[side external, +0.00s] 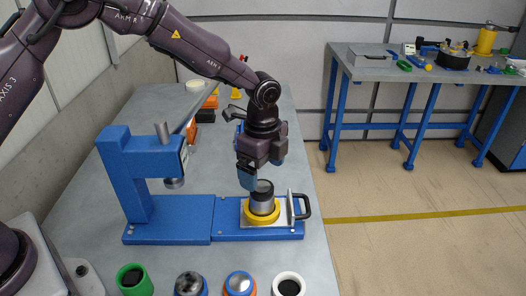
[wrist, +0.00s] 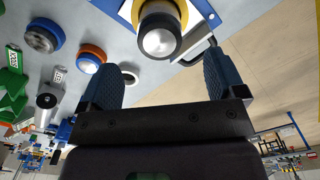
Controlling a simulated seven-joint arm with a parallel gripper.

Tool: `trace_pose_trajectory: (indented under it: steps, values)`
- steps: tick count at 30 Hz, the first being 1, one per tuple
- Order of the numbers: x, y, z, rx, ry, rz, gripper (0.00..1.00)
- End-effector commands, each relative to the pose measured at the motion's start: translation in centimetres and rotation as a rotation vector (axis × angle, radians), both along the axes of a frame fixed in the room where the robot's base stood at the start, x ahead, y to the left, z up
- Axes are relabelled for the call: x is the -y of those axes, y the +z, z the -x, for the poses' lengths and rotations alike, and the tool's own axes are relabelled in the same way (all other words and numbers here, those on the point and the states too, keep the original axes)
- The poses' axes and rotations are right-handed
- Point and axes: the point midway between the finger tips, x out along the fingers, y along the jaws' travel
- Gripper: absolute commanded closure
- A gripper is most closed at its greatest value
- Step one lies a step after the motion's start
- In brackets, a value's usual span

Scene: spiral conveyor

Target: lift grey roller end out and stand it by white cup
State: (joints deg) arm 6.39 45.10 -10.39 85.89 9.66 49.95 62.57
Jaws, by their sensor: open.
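The grey roller end (side external: 262,202) stands upright in a yellow ring (side external: 262,219) on the blue press base, with a dark band around its top. In the wrist view its bright round face (wrist: 159,43) shows ahead of the gap between my fingers. My gripper (side external: 250,181) is open, close above the roller end; its blue fingers (wrist: 157,68) lie to either side with nothing between them. I cannot tell whether a finger touches it. The white cup (side external: 289,284), dark inside, stands at the front of the bench, right end of the row.
Green (side external: 135,279), blue (side external: 190,284) and orange (side external: 240,284) cups stand left of the white cup. A blue press (side external: 135,170) rises on the left. A plate with a black handle (side external: 302,206) stands close right of the roller end. Bench between base and cups is clear.

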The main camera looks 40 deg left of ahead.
Motion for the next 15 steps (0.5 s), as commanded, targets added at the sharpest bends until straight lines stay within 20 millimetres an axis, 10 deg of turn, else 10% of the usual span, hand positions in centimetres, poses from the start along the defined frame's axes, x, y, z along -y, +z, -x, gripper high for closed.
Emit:
trace_pose_trajectory:
  steps: [15]
  values:
    - [0.0, -7.7, 0.0, 0.001, 0.002, 0.001, 0.11]
